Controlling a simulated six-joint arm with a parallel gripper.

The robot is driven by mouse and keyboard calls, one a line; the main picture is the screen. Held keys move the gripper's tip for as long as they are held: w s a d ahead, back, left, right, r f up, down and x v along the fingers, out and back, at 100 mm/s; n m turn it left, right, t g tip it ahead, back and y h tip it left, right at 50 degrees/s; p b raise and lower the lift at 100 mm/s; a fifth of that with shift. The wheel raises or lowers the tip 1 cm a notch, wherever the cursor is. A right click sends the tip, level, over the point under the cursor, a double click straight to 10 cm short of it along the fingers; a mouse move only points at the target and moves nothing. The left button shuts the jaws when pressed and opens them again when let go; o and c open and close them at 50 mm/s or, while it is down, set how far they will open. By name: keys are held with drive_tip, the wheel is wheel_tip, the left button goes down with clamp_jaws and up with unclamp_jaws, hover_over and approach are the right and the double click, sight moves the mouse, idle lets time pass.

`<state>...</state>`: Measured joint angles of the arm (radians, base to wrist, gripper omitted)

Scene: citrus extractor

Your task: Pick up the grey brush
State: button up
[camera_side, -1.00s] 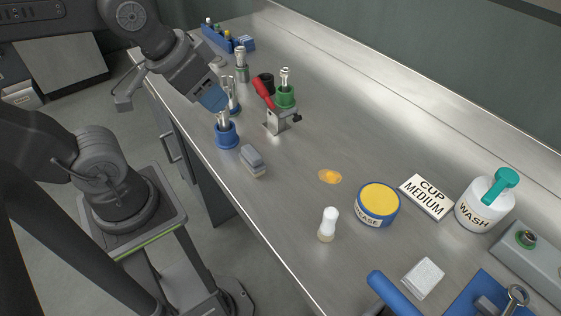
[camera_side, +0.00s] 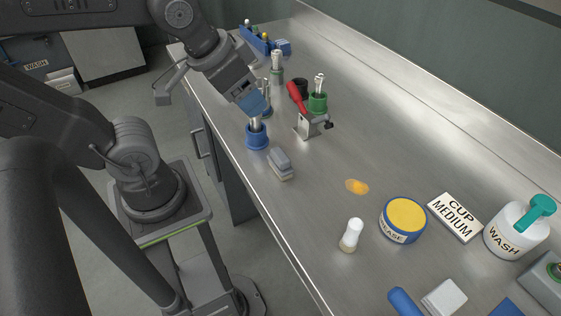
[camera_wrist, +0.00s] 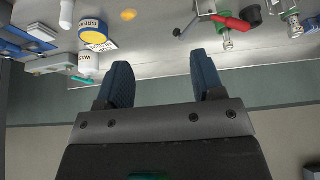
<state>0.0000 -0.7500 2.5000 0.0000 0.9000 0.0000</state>
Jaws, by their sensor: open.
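The grey brush (camera_side: 281,165) is a small block with a grey top and a paler lower part. It lies on the steel bench near the front edge in the side view. I cannot make it out in the wrist view. My gripper (camera_side: 257,104) is above the bench, up and left of the brush in the side view, apart from it. In the wrist view my gripper (camera_wrist: 163,82) has its two blue fingers spread, with nothing between them.
A blue cup holder (camera_side: 256,138) stands close below my gripper. A clamp with a red handle (camera_side: 297,96) and a green holder (camera_side: 318,102) stand to its right. A white-topped brush (camera_side: 351,235) and grease tin (camera_side: 403,220) stand nearer the camera.

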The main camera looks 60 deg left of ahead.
drive_tip(key=shift+o, duration=0.4)
drive_tip(key=m+g+y, duration=0.5)
drive_tip(key=m+g, duration=0.1)
drive_tip(key=m, duration=1.2)
approach(280, 154)
drive_tip(key=x, duration=0.6)
drive_tip(key=shift+s+a, duration=0.15)
drive_tip(key=shift+a, duration=0.05)
drive_tip(key=shift+h, duration=0.3)
drive_tip(key=shift+x, duration=2.9)
drive_tip(key=shift+w+d, duration=0.1)
drive_tip(key=shift+w, duration=0.15)
drive_tip(key=shift+c, duration=0.4)
